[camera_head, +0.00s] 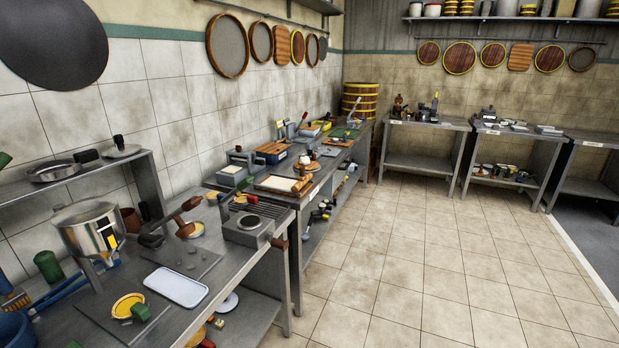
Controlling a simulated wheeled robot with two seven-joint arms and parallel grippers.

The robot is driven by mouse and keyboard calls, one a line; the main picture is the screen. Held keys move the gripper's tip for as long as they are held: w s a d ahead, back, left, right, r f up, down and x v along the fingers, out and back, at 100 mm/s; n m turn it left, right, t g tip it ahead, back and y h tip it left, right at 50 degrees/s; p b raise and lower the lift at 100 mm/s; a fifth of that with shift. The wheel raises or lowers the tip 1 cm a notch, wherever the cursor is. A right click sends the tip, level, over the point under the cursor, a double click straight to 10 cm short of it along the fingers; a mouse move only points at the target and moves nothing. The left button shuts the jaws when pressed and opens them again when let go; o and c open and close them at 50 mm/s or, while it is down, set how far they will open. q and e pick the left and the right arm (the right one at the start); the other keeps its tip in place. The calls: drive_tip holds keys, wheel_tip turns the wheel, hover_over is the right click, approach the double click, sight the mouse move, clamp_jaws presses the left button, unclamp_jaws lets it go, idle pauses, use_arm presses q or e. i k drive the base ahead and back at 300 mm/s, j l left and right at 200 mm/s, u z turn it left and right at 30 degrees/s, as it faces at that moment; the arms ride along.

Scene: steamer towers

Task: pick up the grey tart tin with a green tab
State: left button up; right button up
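I cannot clearly make out a grey tart tin with a green tab. A round yellow dish (127,304) with a green block-like piece (140,312) at its edge lies on a dark board at the front left of the near counter. Its rim looks yellow, and I cannot tell whether grey metal is under it. A grey round pan (54,172) with a dark handle sits on the raised shelf at the left. Neither of my grippers shows in this view.
The near counter also holds a steel pot (90,230), a white tray (176,287), a green cylinder (48,266) and a grey burner box (248,229). More cluttered counters run along the back. The tiled floor (410,270) is clear to the right.

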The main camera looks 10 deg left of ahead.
sight(133, 308)
drive_tip(key=u, duration=1.05)
